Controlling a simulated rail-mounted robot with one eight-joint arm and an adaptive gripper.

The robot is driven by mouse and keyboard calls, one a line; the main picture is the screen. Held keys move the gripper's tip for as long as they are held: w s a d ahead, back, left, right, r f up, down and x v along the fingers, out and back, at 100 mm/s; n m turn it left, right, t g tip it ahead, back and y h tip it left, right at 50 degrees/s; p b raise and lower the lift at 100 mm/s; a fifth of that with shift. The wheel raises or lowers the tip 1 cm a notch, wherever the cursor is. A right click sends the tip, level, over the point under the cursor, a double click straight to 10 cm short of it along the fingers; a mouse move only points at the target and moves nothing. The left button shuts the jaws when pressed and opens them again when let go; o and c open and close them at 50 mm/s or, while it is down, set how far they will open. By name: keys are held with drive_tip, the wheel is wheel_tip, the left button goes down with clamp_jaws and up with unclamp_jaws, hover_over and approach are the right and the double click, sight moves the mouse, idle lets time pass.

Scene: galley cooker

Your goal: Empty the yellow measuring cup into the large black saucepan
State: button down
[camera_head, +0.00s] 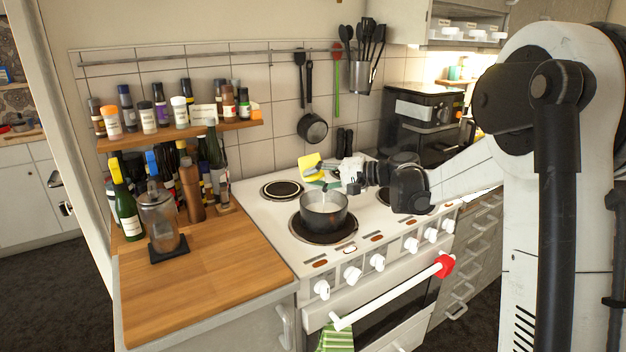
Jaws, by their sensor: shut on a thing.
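The yellow measuring cup (311,166) is tilted in the air above the back edge of the large black saucepan (336,221). The saucepan stands upright on the front left hotplate. Pale contents show inside it, with a thin whitish streak above them that may be a falling stream. My gripper (338,178) reaches in from the right and is shut on the measuring cup. A dark green part shows just below the cup; I cannot tell what it is. The inside of the cup is hard to make out.
The back left hotplate (282,189) is bare. Bottles and a glass jar (160,222) crowd the wooden counter's (205,290) back; its front is clear. A small pan (312,127) hangs on the wall.

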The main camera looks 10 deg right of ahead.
drive_tip(key=shift+d+f+m+t+y+b, duration=0.3)
drive_tip(key=shift+y+b, duration=0.5)
drive_tip(key=shift+b, duration=0.75)
idle(0.6)
drive_tip(key=shift+r, duration=0.1)
